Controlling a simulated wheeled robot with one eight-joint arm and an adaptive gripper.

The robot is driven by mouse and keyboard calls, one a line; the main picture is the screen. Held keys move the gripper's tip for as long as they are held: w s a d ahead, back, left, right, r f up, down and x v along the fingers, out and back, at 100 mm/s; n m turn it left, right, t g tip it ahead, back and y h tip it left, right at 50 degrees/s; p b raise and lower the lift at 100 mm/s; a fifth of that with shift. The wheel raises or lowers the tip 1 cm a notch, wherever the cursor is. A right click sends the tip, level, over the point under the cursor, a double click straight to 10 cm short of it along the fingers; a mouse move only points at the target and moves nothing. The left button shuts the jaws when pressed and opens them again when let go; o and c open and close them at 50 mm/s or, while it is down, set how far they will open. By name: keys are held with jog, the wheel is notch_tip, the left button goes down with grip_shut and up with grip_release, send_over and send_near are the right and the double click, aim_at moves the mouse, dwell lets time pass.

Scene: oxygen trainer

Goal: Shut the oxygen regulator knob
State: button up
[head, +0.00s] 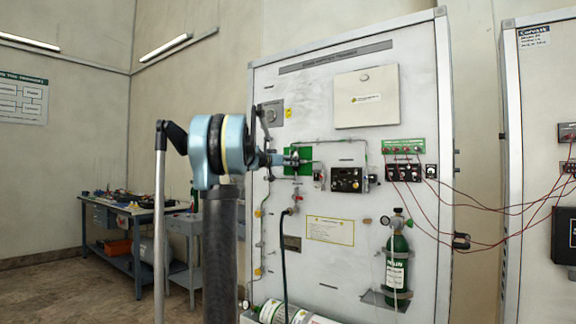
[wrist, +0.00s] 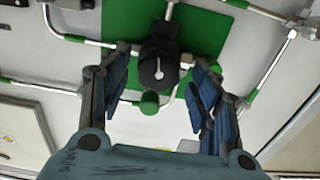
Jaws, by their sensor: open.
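A black knob with a white pointer mark (wrist: 158,70) sits on a green plate (wrist: 213,32) in the wrist view; it looks like the oxygen regulator knob. My gripper (wrist: 161,62) is open, with one finger to each side of the knob. Gaps show between the fingers and the knob, and I cannot see any contact. In the head view my gripper (head: 302,161) is in front of the green plate (head: 304,151) on the white trainer panel (head: 350,110). The knob is hidden there behind my gripper.
A small green round fitting (wrist: 150,103) lies just below the knob in the wrist view, with metal pipes around the plate. In the head view a black control box (head: 347,180) is right of my gripper. A green cylinder (head: 397,265) hangs lower right.

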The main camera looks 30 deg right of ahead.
jog(key=shift+x, duration=0.9)
jog(key=c, duration=1.1)
